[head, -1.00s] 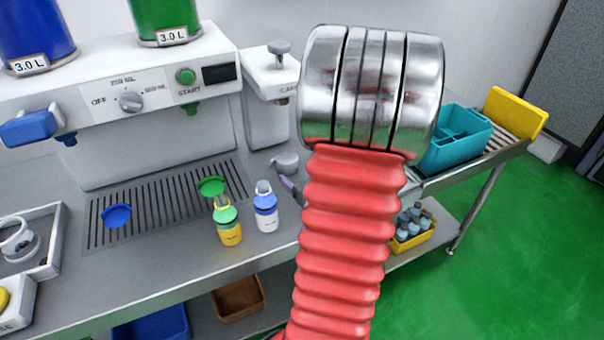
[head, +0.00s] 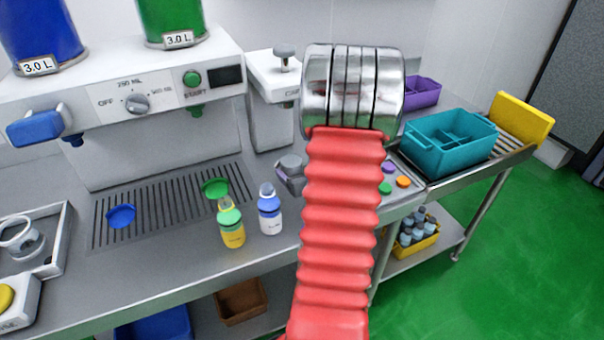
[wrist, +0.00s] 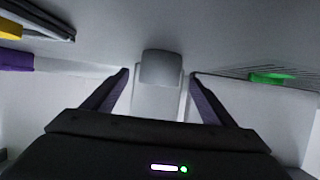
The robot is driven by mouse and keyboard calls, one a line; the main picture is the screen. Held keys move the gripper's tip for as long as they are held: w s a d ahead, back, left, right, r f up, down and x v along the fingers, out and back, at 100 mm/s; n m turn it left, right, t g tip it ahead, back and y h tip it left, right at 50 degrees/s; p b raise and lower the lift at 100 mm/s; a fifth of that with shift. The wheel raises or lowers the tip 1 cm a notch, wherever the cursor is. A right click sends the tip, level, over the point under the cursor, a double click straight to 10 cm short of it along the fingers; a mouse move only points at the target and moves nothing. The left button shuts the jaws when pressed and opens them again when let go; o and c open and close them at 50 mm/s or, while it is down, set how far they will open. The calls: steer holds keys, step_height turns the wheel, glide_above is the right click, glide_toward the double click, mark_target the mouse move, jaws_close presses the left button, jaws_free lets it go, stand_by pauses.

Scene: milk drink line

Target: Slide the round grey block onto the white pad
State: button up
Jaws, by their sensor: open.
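A small grey round-topped piece, which looks like the round grey block (head: 291,161), stands on the counter in front of the white capping unit, left of my arm. A grey and purple part just below it looks like my gripper (head: 289,182), mostly hidden by my arm. In the wrist view my gripper (wrist: 158,97) is open, with its two dark, purple-lined fingers apart. A grey rounded shape (wrist: 160,68) shows between and beyond the fingertips; I cannot tell whether it is the block or whether anything touches it.
Yellow (head: 232,224) and white (head: 269,211) bottles stand left of my gripper, before the slatted drip tray (head: 165,205). The white capping unit (head: 268,105) rises behind. Coloured buttons (head: 403,181), a teal bin (head: 447,150) and a purple bin (head: 424,93) lie right of my arm.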

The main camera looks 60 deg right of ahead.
mark_target(289, 162)
steer(key=shift+x, duration=2.5)
steer(key=shift+a, duration=0.1)
steer(key=c, duration=1.3)
steer(key=shift+w+d, duration=0.2)
steer(key=shift+w, duration=0.15)
steer(key=shift+w+d+r, duration=0.1)
steer(key=shift+w, duration=0.25)
